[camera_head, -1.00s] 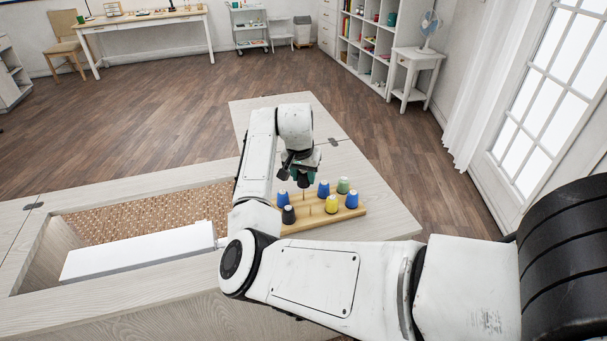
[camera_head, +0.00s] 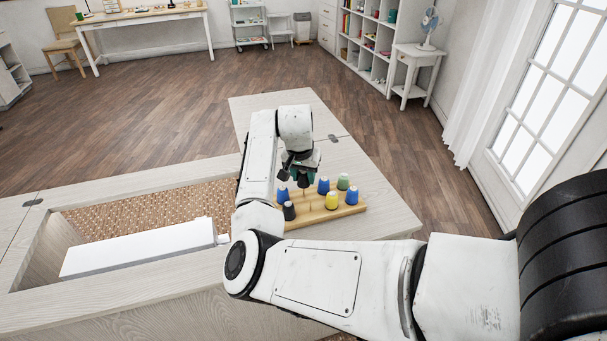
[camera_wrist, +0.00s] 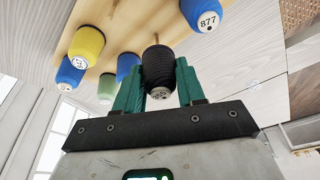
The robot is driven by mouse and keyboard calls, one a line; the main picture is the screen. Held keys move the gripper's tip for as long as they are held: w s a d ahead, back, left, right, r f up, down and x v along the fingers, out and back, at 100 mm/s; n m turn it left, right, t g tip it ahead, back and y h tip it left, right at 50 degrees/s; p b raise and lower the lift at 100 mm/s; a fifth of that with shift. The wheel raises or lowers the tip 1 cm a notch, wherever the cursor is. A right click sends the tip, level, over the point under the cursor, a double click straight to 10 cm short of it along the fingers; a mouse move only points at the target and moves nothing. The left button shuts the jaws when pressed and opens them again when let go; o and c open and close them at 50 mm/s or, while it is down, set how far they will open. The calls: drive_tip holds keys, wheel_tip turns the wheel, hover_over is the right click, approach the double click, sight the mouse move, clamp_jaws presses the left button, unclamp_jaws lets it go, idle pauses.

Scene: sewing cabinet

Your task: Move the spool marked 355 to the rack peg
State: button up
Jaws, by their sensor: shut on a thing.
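My gripper (camera_wrist: 158,85) is shut on a black spool (camera_wrist: 158,72), with a green finger on either side of it. The spool's end label is partly visible but too small to read surely. In the head view my gripper (camera_head: 302,178) is over the wooden rack (camera_head: 350,213), toward its far left part, and the spool shows only as a dark patch below it. In the wrist view a bare rack peg (camera_wrist: 156,39) lies in line with the spool; I cannot tell whether the spool touches it.
The rack holds a blue spool marked 877 (camera_wrist: 202,14), another black spool (camera_head: 289,211), a yellow spool (camera_head: 332,201), a green spool (camera_head: 343,181) and more blue spools (camera_head: 352,196). A white sewing-machine-like block (camera_head: 140,250) lies left in the cabinet recess.

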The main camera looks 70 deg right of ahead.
drive_tip(key=shift+f+b, duration=0.35)
drive_tip(key=shift+f, duration=1)
drive_tip(key=o, duration=1.1)
drive_tip(key=v, duration=1)
drive_tip(key=shift+a+r, duration=0.15)
drive_tip(key=shift+r, duration=0.2)
